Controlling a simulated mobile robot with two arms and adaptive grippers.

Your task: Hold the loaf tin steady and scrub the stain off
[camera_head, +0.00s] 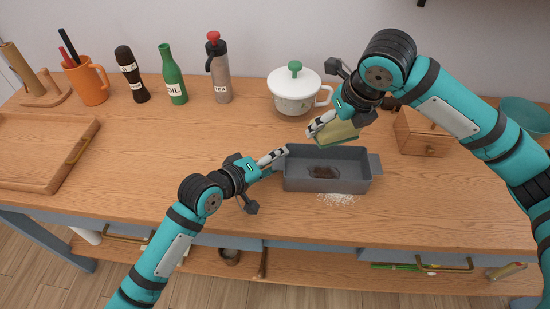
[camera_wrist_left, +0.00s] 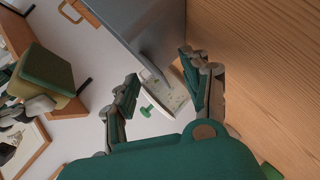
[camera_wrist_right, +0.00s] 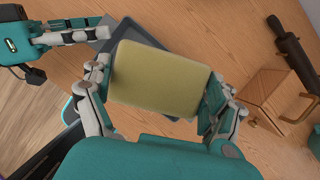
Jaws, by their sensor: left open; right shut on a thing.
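The grey loaf tin (camera_head: 326,185) stands on the wooden worktop, with a dark brown stain (camera_head: 324,172) on its inside floor. My left gripper (camera_head: 273,163) is open at the tin's left end. In the left wrist view, the grey tin (camera_wrist_left: 140,28) reaches toward the gap between the open fingers (camera_wrist_left: 160,70); I cannot tell if they touch it. My right gripper (camera_head: 325,122) is shut on a yellow sponge (camera_head: 335,133) with a green face, above the tin's back edge. The sponge (camera_wrist_right: 160,78) fills the right wrist view between the fingers and hides part of the tin (camera_wrist_right: 118,32).
A white lidded pot (camera_head: 293,100) stands behind the tin. A wooden box (camera_head: 422,135) is at the right, partly behind my right arm. White grains (camera_head: 338,199) lie in front of the tin. Bottles, an orange mug (camera_head: 88,85) and a wooden tray (camera_head: 40,150) are left.

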